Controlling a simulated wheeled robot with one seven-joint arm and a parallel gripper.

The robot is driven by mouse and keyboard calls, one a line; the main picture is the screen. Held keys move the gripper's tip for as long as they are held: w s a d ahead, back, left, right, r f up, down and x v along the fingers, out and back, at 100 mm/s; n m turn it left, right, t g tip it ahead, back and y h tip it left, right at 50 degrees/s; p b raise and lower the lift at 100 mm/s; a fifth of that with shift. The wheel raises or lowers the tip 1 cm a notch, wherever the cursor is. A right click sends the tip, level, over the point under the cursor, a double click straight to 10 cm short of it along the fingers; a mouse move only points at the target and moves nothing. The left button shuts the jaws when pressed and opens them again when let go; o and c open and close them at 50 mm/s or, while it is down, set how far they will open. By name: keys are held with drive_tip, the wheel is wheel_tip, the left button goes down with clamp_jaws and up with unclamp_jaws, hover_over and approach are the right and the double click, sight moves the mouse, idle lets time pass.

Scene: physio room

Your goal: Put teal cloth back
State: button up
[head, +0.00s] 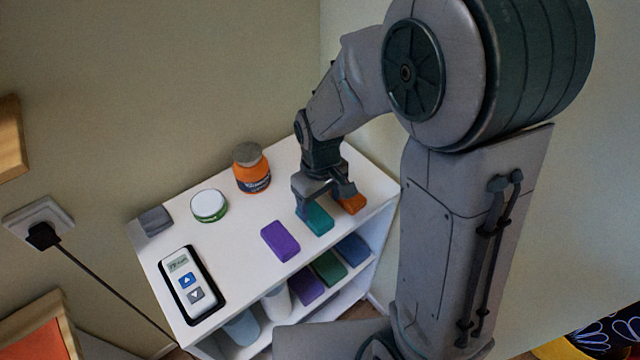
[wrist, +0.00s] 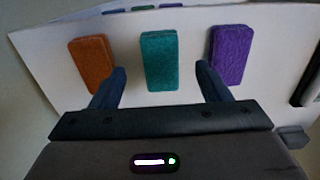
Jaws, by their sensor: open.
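The teal cloth (head: 319,219) is a small folded block lying on the white shelf top, near its front edge. It also shows in the wrist view (wrist: 159,60), centred ahead of the fingers. My gripper (head: 325,201) is open and empty just above and behind the teal cloth. In the wrist view my gripper (wrist: 160,82) has one finger on each side of the teal cloth's line. An orange cloth (head: 351,203) lies to the right, partly hidden by my gripper, and a purple cloth (head: 280,241) lies to the left.
The white shelf unit (head: 236,230) also carries an orange jar (head: 252,170), a green-white tub (head: 209,206), a grey block (head: 154,221) and a handset (head: 189,284). On the shelf below lie purple (head: 308,285), green (head: 329,267) and blue (head: 352,248) cloths and pale rolls.

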sight(320, 218)
wheel_tip(320, 218, up, 6)
drive_tip(key=s+d+r+m+t, duration=0.3)
drive_tip(key=s+d+r+m, duration=0.3)
drive_tip(key=s+d, duration=0.5)
drive_tip(key=shift+r+m, duration=0.4)
drive_tip(key=shift+r, duration=0.5)
drive_tip(key=shift+s+a, duration=0.1)
